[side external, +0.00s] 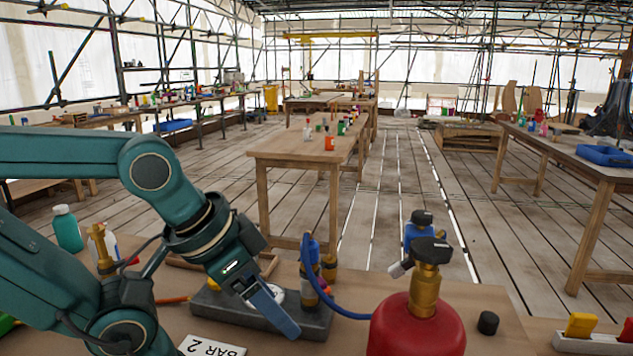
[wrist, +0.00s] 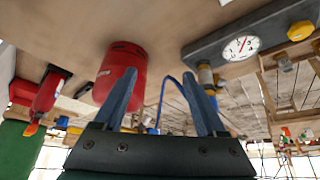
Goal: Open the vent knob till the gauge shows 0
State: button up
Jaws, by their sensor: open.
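A grey block (side external: 225,308) lies on the bench and bears a round white gauge (side external: 277,294), partly hidden by my gripper in the side view. In the wrist view the gauge (wrist: 242,47) shows a red needle, but its figures are too small to read. A yellow knob (wrist: 300,30) sits at one end of the block; I cannot tell whether it is the vent knob.
A red cylinder (side external: 415,328) with a brass valve and black knob (side external: 432,250) stands right of the block. A blue hose (side external: 345,312) runs between them. A white BAR card (side external: 210,347), a black cap (side external: 488,322) and a tray (side external: 590,343) lie nearby.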

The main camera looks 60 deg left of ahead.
jog(key=a+f+m+g+y, duration=0.1)
jog(key=a+m+g, duration=0.1)
jog(key=a+m, duration=0.2)
jog(key=a+f+m+g+y, duration=0.1)
jog(key=a+f+m+g, duration=0.1)
jog(key=a, duration=0.8)
jog(key=a+f+m+g+y, duration=0.2)
jog(key=a+m+g, duration=0.1)
jog(key=a+m, duration=0.3)
jog(key=shift+w+a+f+g, duration=0.15)
jog(key=shift+a+g, duration=0.05)
jog(key=shift+a, duration=0.35)
jog(key=shift+w+a+f+g, duration=0.1)
jog(key=shift+a+g, duration=0.1)
jog(key=shift+a, duration=0.35)
jog(key=shift+s+a+f, duration=0.3)
jog(key=shift+s+f, duration=0.05)
jog(key=shift+f, duration=0.2)
jog(key=shift+x, duration=2.1)
